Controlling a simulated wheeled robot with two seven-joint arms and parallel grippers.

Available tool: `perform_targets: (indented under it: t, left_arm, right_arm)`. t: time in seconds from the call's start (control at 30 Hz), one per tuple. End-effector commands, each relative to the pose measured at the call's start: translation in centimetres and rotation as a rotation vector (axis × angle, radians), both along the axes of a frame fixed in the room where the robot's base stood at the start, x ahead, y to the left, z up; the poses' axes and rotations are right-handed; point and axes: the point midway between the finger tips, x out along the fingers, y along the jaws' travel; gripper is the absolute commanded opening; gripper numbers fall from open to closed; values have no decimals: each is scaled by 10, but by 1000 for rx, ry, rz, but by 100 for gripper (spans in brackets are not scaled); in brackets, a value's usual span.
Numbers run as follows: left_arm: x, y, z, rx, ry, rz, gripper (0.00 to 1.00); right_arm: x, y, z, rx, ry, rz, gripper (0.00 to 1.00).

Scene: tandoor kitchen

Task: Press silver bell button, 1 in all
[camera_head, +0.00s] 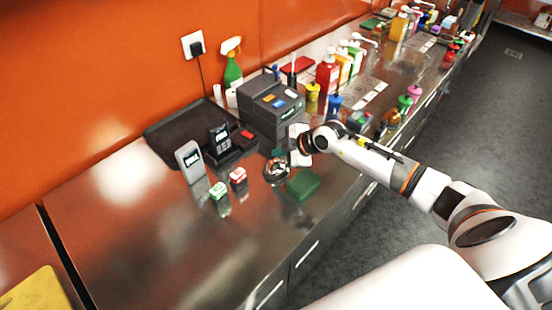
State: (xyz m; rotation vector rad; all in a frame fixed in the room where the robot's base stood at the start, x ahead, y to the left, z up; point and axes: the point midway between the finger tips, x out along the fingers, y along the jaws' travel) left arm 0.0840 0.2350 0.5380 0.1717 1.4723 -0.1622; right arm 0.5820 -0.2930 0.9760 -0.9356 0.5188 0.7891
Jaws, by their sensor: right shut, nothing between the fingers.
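The silver bell (276,171) is a small round shiny dome on the steel counter, left of a green block-like item. My right arm reaches in from the right, and its right gripper (280,154) is shut and empty, just above and behind the bell. Whether the fingertips touch the bell's button cannot be told at this size. The button on top is too small to make out clearly. My left gripper is not in view.
A dark grey machine (272,106) stands behind my gripper. Card readers (189,160) and small red and green boxes (218,191) stand left of the bell. A green block (303,184) lies to its right. Many bottles (327,75) crowd the far counter. The front left counter is clear.

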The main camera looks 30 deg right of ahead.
Motion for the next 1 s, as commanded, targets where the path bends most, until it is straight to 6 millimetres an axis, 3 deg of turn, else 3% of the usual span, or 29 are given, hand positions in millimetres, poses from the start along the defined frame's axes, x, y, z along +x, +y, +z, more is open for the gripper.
perform_targets:
  t: [1.0]
  left_arm:
    - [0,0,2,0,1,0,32]
  right_arm:
    - [0,0,-9,0,0,0,0]
